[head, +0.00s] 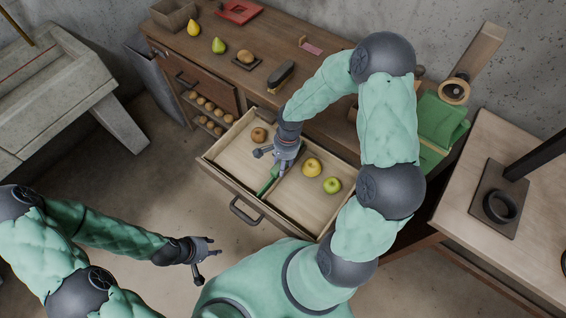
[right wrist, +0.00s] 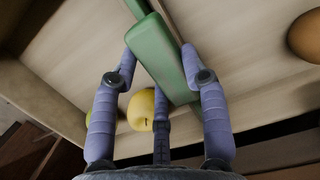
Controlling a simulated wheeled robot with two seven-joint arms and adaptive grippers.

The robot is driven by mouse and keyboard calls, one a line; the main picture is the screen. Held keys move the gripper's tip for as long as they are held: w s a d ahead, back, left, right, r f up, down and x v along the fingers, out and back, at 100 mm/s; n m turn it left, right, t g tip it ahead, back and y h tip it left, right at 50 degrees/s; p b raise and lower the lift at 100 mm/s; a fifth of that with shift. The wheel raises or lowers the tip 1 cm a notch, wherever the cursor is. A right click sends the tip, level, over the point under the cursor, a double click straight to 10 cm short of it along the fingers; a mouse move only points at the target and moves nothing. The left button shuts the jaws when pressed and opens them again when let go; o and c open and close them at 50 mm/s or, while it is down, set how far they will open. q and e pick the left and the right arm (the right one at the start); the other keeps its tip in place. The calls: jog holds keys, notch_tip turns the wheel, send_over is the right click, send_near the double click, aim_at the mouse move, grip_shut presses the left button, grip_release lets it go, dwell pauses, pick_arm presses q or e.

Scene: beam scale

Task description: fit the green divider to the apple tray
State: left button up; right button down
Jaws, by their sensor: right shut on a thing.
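The apple tray looks to be the open wooden drawer (head: 235,152). A brown round fruit (head: 259,134) lies in its left part, and a yellow apple (head: 312,167) and a green apple (head: 332,185) in its right part. The green divider (head: 266,183) stands between them, partly hidden by my right gripper (head: 283,165). In the right wrist view, my right gripper (right wrist: 160,65) is shut on the green divider (right wrist: 158,48), low over the tray floor. I cannot tell whether the divider is seated. My left gripper (head: 212,262) is open and empty, away from the drawer.
The wooden bench (head: 215,52) behind holds a yellow fruit (head: 193,28), a green pear (head: 218,46), a dark brush (head: 281,76) and a red tray (head: 239,12). Another table (head: 520,190) stands right. A stone trough (head: 55,95) stands left. Floor before the drawer is clear.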

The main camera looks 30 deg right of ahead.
jog(key=shift+f, duration=0.15)
jog(key=c, duration=0.6)
grip_release()
jog(key=o, duration=0.5)
jog(key=shift+w+d+r+p, duration=0.1)
jog(key=shift+d+r+p, duration=0.1)
jog(key=shift+r+p, duration=0.85)
jog(key=shift+w+d+r+p, duration=0.15)
jog(key=shift+r+p, duration=0.45)
jog(key=shift+r, duration=0.8)
jog(key=shift+s, duration=0.1)
jog(key=r, duration=0.4)
jog(key=d+r, duration=0.1)
jog(key=r, duration=0.7)
jog(key=shift+w+d, duration=0.3)
jog(key=shift+d, duration=0.05)
